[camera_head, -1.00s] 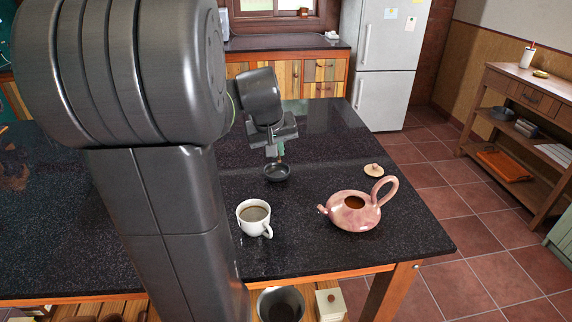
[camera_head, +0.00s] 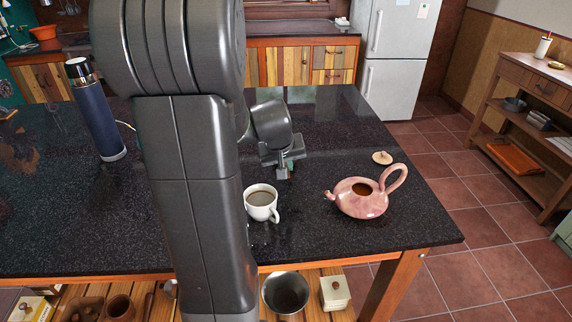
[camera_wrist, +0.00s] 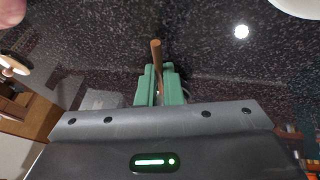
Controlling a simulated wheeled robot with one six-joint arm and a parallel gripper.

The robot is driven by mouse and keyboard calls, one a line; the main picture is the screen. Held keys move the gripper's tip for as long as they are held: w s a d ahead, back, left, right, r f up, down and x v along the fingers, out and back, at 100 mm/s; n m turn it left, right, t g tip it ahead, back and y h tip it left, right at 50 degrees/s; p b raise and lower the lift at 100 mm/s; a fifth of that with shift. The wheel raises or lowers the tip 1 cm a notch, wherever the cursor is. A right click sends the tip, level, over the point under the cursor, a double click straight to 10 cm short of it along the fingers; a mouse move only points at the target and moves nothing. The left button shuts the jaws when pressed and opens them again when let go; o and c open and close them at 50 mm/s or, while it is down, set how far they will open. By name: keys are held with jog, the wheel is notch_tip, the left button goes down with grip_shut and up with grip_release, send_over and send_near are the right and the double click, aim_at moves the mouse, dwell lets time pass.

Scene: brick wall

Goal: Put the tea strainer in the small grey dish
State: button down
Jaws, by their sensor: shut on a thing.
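My gripper (camera_head: 284,172) is over the dark table, just behind the white cup. In the wrist view its green fingers (camera_wrist: 158,88) are shut on a thin brown handle, which I take to be the tea strainer (camera_wrist: 156,54). The handle's free end points up in the picture. The strainer's head does not show in either view. I cannot make out the small grey dish now; it may be hidden behind my gripper.
The white cup (camera_head: 261,203) of brown drink stands close in front of my gripper. A pink teapot (camera_head: 362,203) is to the right, its lid (camera_head: 382,157) behind it. A blue flask (camera_head: 97,115) stands at left.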

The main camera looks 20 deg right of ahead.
jog(key=shift+f, duration=0.15)
jog(key=c, duration=1.6)
grip_release()
jog(key=shift+r, duration=0.35)
jog(key=v, duration=1.1)
jog(key=shift+s+a+r, duration=0.15)
jog(key=shift+s+r, duration=0.05)
jog(key=shift+r, duration=0.05)
